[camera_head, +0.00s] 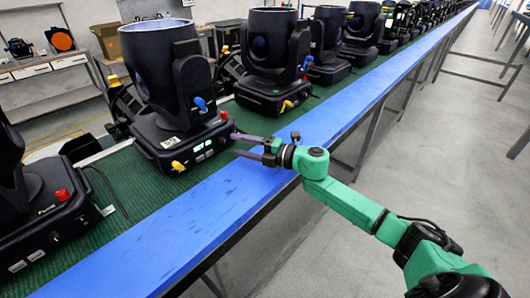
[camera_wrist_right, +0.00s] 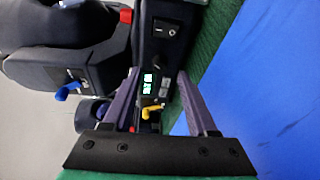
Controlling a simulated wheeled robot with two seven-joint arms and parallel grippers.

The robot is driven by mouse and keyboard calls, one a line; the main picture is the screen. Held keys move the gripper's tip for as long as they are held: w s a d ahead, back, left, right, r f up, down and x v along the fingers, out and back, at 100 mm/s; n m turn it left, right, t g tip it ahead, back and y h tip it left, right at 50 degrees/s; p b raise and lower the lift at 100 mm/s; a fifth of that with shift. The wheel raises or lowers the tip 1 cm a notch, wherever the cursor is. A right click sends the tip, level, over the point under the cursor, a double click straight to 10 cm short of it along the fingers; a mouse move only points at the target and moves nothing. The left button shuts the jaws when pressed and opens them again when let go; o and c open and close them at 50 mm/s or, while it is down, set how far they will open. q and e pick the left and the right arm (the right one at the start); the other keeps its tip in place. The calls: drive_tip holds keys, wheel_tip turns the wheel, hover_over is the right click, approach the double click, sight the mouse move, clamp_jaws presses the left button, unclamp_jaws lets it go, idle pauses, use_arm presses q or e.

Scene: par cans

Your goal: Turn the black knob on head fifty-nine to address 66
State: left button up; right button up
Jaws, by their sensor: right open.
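The moving head (camera_head: 170,70) nearest my right gripper stands upright on the green mat, its black base (camera_head: 160,150) facing the blue edge. A small lit display shows on the base, also in the right wrist view (camera_wrist_right: 148,83); its digits are too small to read. A dark round shape that looks like the black knob (camera_wrist_right: 158,62) sits between the display and a rocker switch (camera_wrist_right: 168,28). My right gripper (camera_head: 236,145) is open and empty in front of the base; in the wrist view its fingers (camera_wrist_right: 158,74) flank the panel. My left gripper is out of view.
A yellow plug (camera_head: 178,166) and a blue plug (camera_head: 201,103) stick out of the head, with a red part (camera_head: 224,114) on the base corner. More heads stand in a row on both sides. The blue bench strip (camera_head: 230,205) is clear.

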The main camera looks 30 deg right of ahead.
drive_tip(key=b+v, duration=0.2)
drive_tip(key=v, duration=0.8)
drive_tip(key=shift+s+f, duration=0.1)
drive_tip(key=shift+s+d, duration=0.25)
